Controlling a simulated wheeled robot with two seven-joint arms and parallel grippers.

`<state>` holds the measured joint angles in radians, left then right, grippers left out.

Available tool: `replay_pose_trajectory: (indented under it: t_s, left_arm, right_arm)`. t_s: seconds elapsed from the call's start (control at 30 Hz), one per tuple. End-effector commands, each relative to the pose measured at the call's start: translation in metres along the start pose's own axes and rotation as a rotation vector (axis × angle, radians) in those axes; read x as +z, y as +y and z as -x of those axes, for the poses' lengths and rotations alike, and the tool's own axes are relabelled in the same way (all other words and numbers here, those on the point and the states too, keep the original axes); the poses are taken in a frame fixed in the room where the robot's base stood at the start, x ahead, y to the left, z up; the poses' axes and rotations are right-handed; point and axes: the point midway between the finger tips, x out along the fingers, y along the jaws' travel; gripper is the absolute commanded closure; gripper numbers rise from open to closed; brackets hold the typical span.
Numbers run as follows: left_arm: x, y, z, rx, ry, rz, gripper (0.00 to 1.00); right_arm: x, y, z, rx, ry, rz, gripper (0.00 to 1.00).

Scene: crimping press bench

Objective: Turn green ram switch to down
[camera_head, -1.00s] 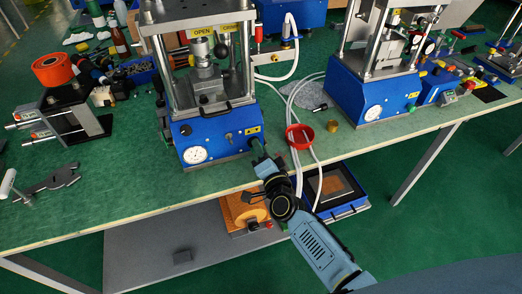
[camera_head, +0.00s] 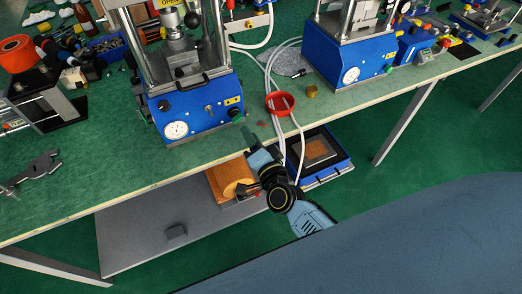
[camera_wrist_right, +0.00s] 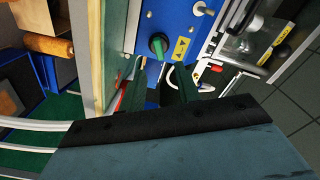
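The green ram switch (camera_wrist_right: 158,44) is a round green knob on the blue front panel of the near press, beside a yellow label (camera_wrist_right: 181,48) in the right wrist view. In the head view the switch (camera_head: 234,112) is a small dark green spot at the right of the blue press base (camera_head: 195,112). My right gripper (camera_head: 246,132) is just in front of and below it. In the wrist view its two dark fingers (camera_wrist_right: 166,88) are apart with nothing between them, short of the knob. Its exact handle direction is hard to read. My left gripper is out of view.
A round gauge (camera_head: 176,130) is on the press front. A red bowl (camera_head: 280,103) and white hoses stand right of the press. A second blue press (camera_head: 350,62) is further right. The table's front edge runs beneath my gripper, above a lower shelf (camera_head: 150,235).

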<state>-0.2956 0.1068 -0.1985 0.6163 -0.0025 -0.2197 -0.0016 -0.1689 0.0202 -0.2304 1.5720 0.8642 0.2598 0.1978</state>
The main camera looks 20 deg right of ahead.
Motion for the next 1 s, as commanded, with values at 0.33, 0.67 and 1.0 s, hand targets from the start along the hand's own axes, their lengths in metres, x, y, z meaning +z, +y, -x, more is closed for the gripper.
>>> replay_pose_trajectory:
  t_s: [0.33,0.67,1.0]
  left_arm:
    - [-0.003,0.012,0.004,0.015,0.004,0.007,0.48]
    - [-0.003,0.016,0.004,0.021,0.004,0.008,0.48]
    - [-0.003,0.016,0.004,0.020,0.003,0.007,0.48]
  right_arm:
    - [0.000,0.000,0.060,0.000,-0.002,0.002,0.67]
    - [0.000,0.000,0.066,-0.001,0.000,0.001,0.67]
    - [0.001,0.001,0.066,0.001,-0.003,0.003,0.67]
